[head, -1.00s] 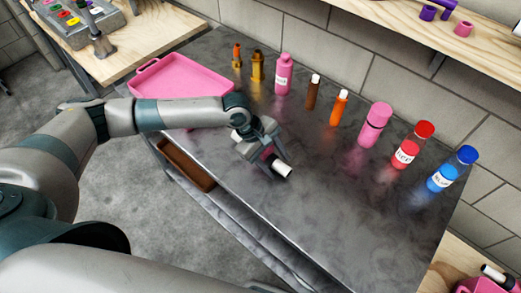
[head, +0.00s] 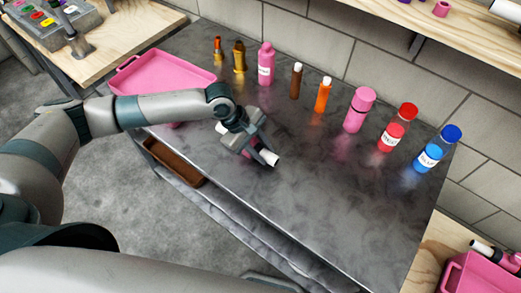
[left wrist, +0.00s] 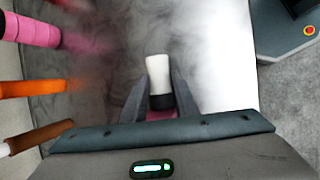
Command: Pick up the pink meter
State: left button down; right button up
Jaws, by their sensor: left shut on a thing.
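The pink meter (head: 270,158) shows as a short rod with a white end, a black band and a pink body. My left gripper (head: 259,150) is shut around its pink part, over the front half of the dark table. In the left wrist view the white end (left wrist: 158,75) sticks out beyond the fingers (left wrist: 158,98). Much of the pink body is hidden by the gripper. I cannot tell whether the meter touches the tabletop. My right gripper is not in view.
Several bottles stand along the table's back, including a pink bottle (head: 358,110), a red one (head: 391,137) and a blue one (head: 429,158). A pink tray (head: 160,75) lies at the left. A pink bin (head: 480,275) sits lower right. The table's right front is clear.

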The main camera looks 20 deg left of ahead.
pick_arm(q)
jog(key=shift+r, duration=0.45)
notch_tip(320, 180, up, 2)
jog(key=shift+r+b, duration=0.25)
jog(key=shift+b, duration=0.35)
jog(key=s+d+r+b, duration=0.2)
jog(key=s+d+r, duration=0.5)
jog(key=s, duration=0.1)
jog(key=shift+s+d, duration=0.35)
jog(key=shift+s, duration=0.05)
jog(key=shift+w+r, duration=0.1)
jog(key=shift+w, duration=0.05)
